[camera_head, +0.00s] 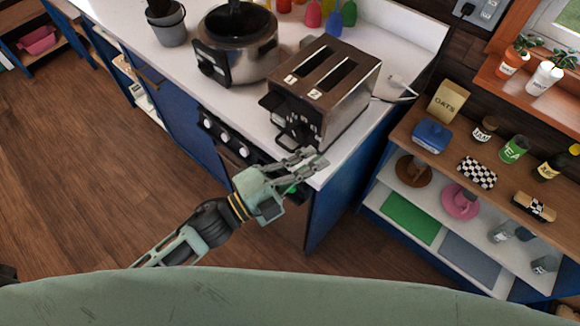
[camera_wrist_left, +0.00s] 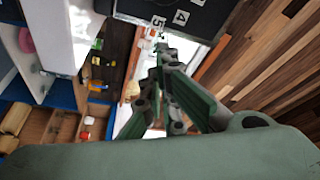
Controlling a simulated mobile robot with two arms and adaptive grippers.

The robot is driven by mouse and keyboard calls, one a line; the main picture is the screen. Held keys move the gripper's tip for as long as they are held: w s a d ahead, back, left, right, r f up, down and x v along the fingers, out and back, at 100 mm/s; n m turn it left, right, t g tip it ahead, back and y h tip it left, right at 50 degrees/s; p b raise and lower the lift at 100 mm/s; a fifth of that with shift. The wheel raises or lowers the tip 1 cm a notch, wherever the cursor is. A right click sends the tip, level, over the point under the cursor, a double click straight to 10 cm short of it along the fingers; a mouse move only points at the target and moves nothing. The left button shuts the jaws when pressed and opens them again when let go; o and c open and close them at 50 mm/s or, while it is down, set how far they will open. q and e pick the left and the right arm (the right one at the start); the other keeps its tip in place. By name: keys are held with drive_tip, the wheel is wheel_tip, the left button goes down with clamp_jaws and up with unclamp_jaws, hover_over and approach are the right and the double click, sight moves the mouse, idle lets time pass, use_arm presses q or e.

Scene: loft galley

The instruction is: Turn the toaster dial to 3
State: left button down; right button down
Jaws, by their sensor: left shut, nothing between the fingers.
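The toaster (camera_head: 345,105) is a steel two-slot box with a black front, standing near the right end of the white counter. Labels 1 and 2 show on its top beside the slots. Its black front panel faces my left arm; I cannot make out the dial's setting. My left gripper (camera_head: 316,162) is shut and empty, just in front of the toaster's lower front, over the counter edge. In the left wrist view the shut fingers (camera_wrist_left: 160,52) point toward a dark panel (camera_wrist_left: 185,15) with white labels 5 and 4. I cannot tell whether they touch it. My right gripper is not in view.
A steel cooker (camera_head: 240,45) stands left of the toaster, with a grey pot (camera_head: 171,28) farther left. Colourful bottles stand behind. A cable runs from the toaster to a plug (camera_head: 400,84). A shelf unit (camera_head: 402,140) with jars and boxes stands right. Wooden floor lies left.

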sight(300, 134)
use_arm(q)
drive_tip(key=shift+r+x, duration=0.25)
drive_tip(key=shift+x, duration=0.9)
drive_tip(key=shift+w+a+f+p, duration=0.3)
drive_tip(key=shift+a+f, duration=0.15)
drive_tip(key=shift+a, duration=0.1)
drive_tip(key=shift+w+a+f+p, duration=0.15)
drive_tip(key=shift+w+a+f, duration=0.25)
drive_tip(key=shift+a, duration=0.15)
drive_tip(key=shift+w+a+f, duration=0.25)
drive_tip(key=shift+a+f, duration=0.05)
drive_tip(key=shift+a, duration=0.35)
drive_tip(key=shift+d, duration=0.1)
